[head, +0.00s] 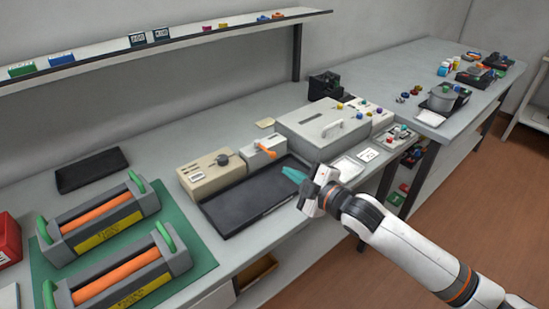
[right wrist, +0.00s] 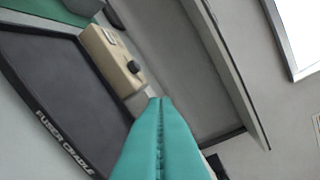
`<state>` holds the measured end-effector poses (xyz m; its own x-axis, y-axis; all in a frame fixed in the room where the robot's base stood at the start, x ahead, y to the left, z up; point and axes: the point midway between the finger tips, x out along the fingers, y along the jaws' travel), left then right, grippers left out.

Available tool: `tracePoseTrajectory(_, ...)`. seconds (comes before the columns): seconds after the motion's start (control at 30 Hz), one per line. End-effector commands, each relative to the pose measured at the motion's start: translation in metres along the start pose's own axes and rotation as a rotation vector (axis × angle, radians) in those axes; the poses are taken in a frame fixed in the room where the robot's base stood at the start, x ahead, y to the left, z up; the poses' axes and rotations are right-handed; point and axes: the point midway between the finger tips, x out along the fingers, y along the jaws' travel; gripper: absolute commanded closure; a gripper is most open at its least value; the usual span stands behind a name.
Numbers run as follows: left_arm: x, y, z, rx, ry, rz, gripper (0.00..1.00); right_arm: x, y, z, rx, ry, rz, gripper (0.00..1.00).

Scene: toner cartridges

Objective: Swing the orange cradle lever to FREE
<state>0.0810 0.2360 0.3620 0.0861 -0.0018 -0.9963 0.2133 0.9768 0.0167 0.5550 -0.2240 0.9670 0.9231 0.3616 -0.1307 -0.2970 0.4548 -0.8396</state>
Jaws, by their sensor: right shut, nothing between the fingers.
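The orange cradle lever (head: 265,151) is on a small pale box (head: 255,163) behind the black tray. It points to the lower right in the head view; the box's markings are too small to read. My right gripper (head: 286,171) has its teal fingers shut and empty. It hovers over the right end of the black tray (head: 235,213), to the right of the lever and apart from it. In the right wrist view the shut fingers (right wrist: 160,105) fill the middle, and the lever does not show. The tray (right wrist: 60,85) there carries the lettering "FUSER CRADLE". My left gripper is out of view.
A beige box with a dark knob (head: 222,160) stands left of the lever box. A large grey case (head: 322,125) stands to its right. Two toner units with orange rollers (head: 105,218) lie on a green mat at the left. A shelf (head: 180,42) runs above the bench.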

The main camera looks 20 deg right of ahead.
Motion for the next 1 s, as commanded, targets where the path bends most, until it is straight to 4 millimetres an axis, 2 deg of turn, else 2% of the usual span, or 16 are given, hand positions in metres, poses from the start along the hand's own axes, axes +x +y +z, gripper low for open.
tracePoseTrajectory(0.37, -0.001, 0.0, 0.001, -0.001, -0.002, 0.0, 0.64, 0.006, 0.0, 0.0, 0.003, 0.001, 0.0, 1.0)
tracePoseTrajectory(0.57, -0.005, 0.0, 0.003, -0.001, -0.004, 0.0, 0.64, 0.037, -0.001, 0.001, 0.006, 0.001, -0.001, 1.0)
tracePoseTrajectory(0.87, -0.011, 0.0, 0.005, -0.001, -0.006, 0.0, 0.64, 0.101, -0.001, 0.001, 0.004, 0.001, -0.001, 1.0)
tracePoseTrajectory(1.0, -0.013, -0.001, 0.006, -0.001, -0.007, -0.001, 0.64, 0.106, 0.0, -0.022, 0.0, 0.006, 0.002, 1.0)
